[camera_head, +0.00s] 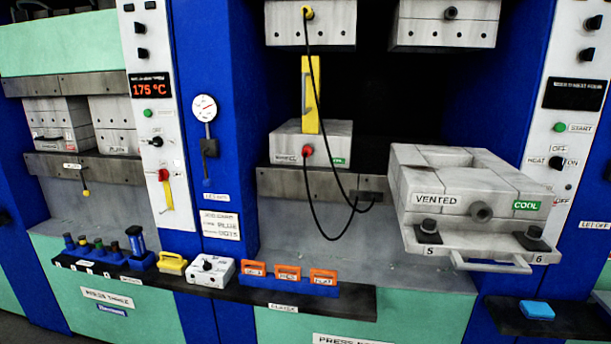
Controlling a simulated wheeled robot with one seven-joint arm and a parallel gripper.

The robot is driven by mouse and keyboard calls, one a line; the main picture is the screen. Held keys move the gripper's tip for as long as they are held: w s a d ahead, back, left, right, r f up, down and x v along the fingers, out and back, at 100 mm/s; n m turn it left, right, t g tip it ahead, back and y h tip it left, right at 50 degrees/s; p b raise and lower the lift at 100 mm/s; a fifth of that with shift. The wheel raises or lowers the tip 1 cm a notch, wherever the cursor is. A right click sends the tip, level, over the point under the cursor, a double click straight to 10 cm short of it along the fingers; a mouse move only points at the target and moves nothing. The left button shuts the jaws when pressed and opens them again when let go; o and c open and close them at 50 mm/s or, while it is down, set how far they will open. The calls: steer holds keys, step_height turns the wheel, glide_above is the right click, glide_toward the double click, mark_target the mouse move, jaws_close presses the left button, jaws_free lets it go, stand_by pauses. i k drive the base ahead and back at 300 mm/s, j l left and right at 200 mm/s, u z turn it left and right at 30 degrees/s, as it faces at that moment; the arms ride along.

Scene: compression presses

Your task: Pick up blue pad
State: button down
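The blue pad (537,309) is a small flat block with rounded corners. It lies on a black shelf (497,316) at the lower right of the head view, near the shelf's left part. Its top and front face show and nothing covers it. My gripper is not in this view, so its place relative to the pad cannot be told.
A grey mould marked VENTED (430,200) juts out above and left of the pad, with a handle (490,263) at its front. A longer black shelf (345,303) at left holds orange-topped pieces (288,273), a white box (210,271) and a yellow block (172,262). Black cables (318,120) hang mid-view.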

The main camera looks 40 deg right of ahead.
mark_target(533, 309)
steer(key=z, duration=2)
